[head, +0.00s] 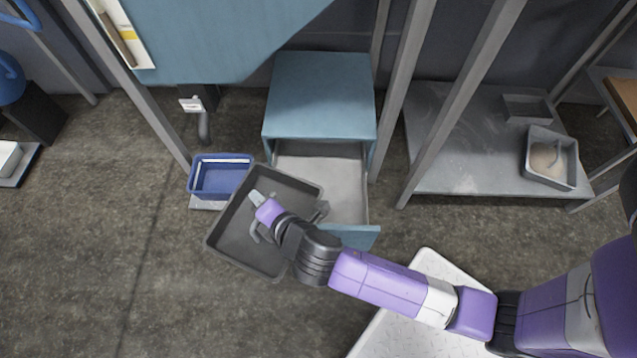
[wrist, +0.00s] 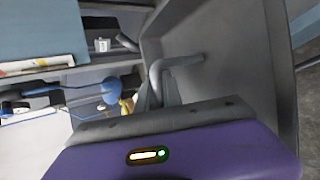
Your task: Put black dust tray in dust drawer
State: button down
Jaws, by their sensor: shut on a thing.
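The black dust tray (head: 236,237) is a dark, shallow rectangular pan held tilted in front of the drawer in the head view. My gripper (head: 258,198) is shut on a bar-shaped handle inside it. The wrist view shows the grey handle (wrist: 176,64) at the gripper's fingers (wrist: 155,92), with the tray's inner wall (wrist: 232,60) beyond. The dust drawer (head: 318,176) is pulled out of a blue cabinet (head: 320,95) and looks empty. The tray is left of the drawer and overlaps its left side in the picture; whether they touch cannot be told.
Metal posts (head: 408,90) rise beside the cabinet. A low grey shelf (head: 465,150) at right carries a small tray (head: 527,107) and a grey container (head: 550,158). The floor at front left is clear.

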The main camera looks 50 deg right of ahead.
aim_at(289, 205)
jog(key=shift+n+y, duration=0.4)
jog(key=shift+n, duration=0.1)
jog(key=s+d+f, duration=0.2)
jog(key=s+d+f+p, duration=0.1)
jog(key=s+d+f, duration=0.1)
jog(key=d+f, duration=0.1)
jog(key=shift+s+f, duration=0.15)
jog(key=shift+f, duration=0.15)
jog(key=shift+n+y, duration=0.5)
jog(key=d, duration=0.1)
jog(key=d+f, duration=0.1)
jog(key=d, duration=0.1)
jog(key=d+p, duration=0.1)
jog(key=d, duration=0.1)
jog(key=shift+s+d+f, duration=0.1)
jog(key=shift+s+f, duration=0.15)
jog(key=w+d+r+n+y+p, duration=0.1)
jog(key=w+d+r, duration=0.2)
jog(key=w+d, duration=0.15)
jog(key=w+d+r+n+y+p, duration=0.1)
jog(key=w+d+r+y, duration=0.1)
jog(key=w+d+r, duration=0.3)
notch_tip(289, 205, down, 22)
jog(key=s+d+b, duration=0.1)
jog(key=b, duration=0.9)
jog(key=shift+s+d+b, duration=0.15)
jog(key=shift+s+b, duration=0.15)
jog(key=shift+f+b, duration=0.25)
jog(key=shift+b, duration=0.2)
jog(key=shift+f+b, duration=0.3)
